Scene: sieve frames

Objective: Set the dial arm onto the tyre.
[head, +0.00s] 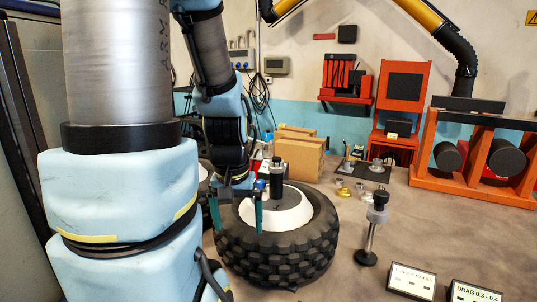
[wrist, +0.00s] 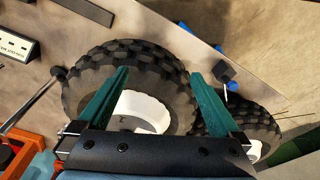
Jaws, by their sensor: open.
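The tyre (head: 275,262) lies flat on the bench, black and knobbly with a white hub. It also shows in the wrist view (wrist: 88,72), with the white hub (wrist: 143,110) partly hidden by my gripper. A black cylinder (head: 277,180) stands up at the hub. What seems to be the dial arm, an upright metal post with a black base and a dark head (head: 376,212), stands on the bench right of the tyre, apart from it. My gripper (head: 237,213) is open, with teal fingers pointing down over the tyre's left side.
Two label blocks (head: 411,281) lie at the front right. Cardboard boxes (head: 300,152) stand behind the tyre, and small metal parts (head: 360,190) lie behind the post. An orange rack (head: 478,155) is at the right. A second tyre (wrist: 245,125) is beside the first. Bench around the post is fairly clear.

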